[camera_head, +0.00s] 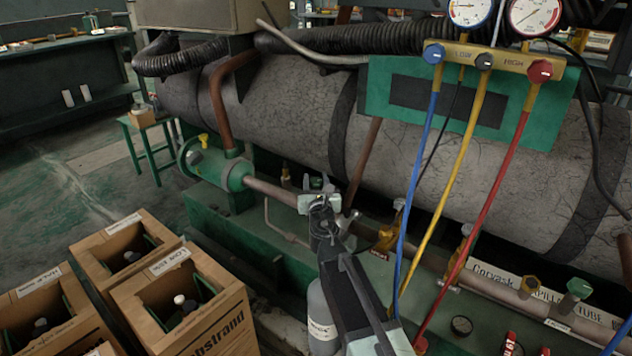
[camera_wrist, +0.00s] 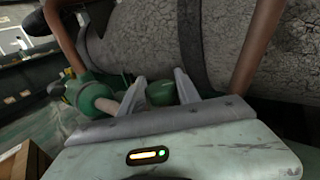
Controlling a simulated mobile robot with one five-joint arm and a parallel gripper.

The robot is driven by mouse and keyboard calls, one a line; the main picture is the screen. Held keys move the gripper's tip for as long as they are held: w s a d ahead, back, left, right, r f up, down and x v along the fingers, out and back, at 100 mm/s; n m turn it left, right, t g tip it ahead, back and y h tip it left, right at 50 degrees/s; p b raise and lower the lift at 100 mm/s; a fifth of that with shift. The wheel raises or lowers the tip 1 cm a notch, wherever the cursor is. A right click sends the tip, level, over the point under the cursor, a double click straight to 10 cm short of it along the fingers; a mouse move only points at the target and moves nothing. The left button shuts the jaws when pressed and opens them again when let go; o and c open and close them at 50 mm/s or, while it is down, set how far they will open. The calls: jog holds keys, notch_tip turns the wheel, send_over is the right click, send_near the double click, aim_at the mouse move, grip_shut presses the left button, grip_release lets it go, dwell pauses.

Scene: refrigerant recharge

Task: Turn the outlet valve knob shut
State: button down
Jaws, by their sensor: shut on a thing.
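My gripper (camera_head: 320,192) reaches over the pipe line in front of the large grey tank. In the wrist view, the two fingers of my gripper (camera_wrist: 163,80) stand on either side of a round green valve knob (camera_wrist: 161,93) and are shut on it. The lower part of the knob is hidden behind the gripper's body. In the head view the knob is mostly covered by my gripper. I cannot read from the frames how far the knob is turned.
A green flanged fitting (camera_head: 235,175) joins the pipe left of my gripper. Blue, yellow and red hoses (camera_head: 490,180) hang from the gauge manifold (camera_head: 490,60) on the right. Cardboard boxes (camera_head: 215,315) stand at lower left. A grey cylinder (camera_head: 321,320) is beside my arm.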

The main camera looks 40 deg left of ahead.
aim_at(311, 184)
jog(key=m+t+h, duration=0.1)
jog(key=h, duration=0.1)
jog(key=m+t+h, duration=0.1)
jog(key=m+h, duration=0.1)
jog(key=m+t+h, duration=0.1)
jog(key=h, duration=0.1)
jog(key=shift+a+m, duration=0.25)
jog(key=shift+m, duration=0.05)
jog(key=shift+d+m+t+h, duration=0.1)
jog(key=shift+m+t+h, duration=0.2)
jog(key=shift+m+h, duration=0.75)
jog(key=shift+d+m+t+h, duration=0.1)
jog(key=shift+m+t+h, duration=0.35)
jog(key=shift+h, duration=1.1)
jog(key=shift+m+h, duration=0.3)
jog(key=shift+h, duration=0.1)
jog(key=c, duration=0.9)
grip_release()
jog(key=shift+o, duration=0.2)
jog(key=s, duration=0.8)
